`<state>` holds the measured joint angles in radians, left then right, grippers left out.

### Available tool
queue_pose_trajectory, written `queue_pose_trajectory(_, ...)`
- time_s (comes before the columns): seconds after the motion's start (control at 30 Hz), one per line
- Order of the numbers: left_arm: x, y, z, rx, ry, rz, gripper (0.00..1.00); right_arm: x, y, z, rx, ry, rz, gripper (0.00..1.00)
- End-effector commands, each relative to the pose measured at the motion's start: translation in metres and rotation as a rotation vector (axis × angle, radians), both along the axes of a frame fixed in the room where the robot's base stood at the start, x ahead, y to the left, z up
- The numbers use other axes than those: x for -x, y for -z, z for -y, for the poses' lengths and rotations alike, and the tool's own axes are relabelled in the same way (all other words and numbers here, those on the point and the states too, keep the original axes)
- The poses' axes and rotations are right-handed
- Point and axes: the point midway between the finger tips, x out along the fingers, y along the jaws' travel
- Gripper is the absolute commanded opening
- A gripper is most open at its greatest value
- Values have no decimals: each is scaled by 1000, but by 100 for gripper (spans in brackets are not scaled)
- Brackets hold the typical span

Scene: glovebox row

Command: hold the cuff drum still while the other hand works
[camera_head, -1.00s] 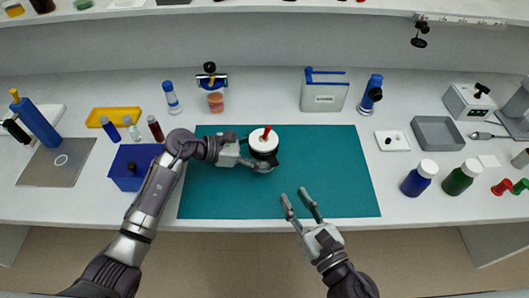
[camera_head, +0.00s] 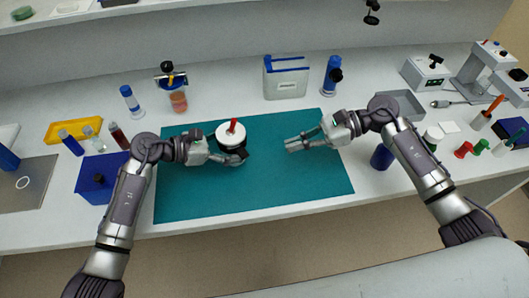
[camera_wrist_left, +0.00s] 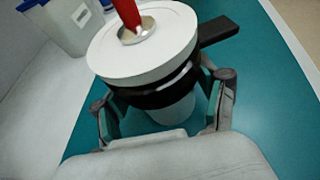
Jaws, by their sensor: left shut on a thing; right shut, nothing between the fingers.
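The cuff drum (camera_head: 231,134) stands upright on the teal mat (camera_head: 250,190), left of its middle. It has a white disc top, a black band and a red stick rising from its centre. It fills the upper middle of the left wrist view (camera_wrist_left: 145,45). My left gripper (camera_head: 238,158) is shut on the drum, with one finger on each side of it below the disc. My right gripper (camera_head: 290,145) is over the mat to the right of the drum, shut and empty, its fingers pointing left. A gap separates it from the drum.
Behind the mat stand a grey-white box with a blue lid (camera_head: 285,77) and a blue bottle (camera_head: 332,75). The front of the mat is clear.

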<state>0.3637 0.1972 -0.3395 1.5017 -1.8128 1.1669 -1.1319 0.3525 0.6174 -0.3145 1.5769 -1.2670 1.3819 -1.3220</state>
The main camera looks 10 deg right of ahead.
Motion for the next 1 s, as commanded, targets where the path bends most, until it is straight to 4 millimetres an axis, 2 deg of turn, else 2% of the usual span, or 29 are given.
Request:
queue_pose_trajectory(0.13,0,0,0,0,0,0,32,-1,5,-14,1,-3,-1,0)
queue_pose_trajectory(0.4,0,0,0,0,0,0,32,0,21,-61,-1,-3,0,0)
queue_pose_trajectory(0.53,0,0,0,0,0,0,32,-1,27,-78,-1,-2,-1,0)
queue_pose_trajectory(0.7,0,0,0,0,0,0,32,0,31,-89,1,-1,1,0)
queue_pose_trajectory(1.0,0,0,0,0,0,0,32,-1,32,-91,2,0,1,0)
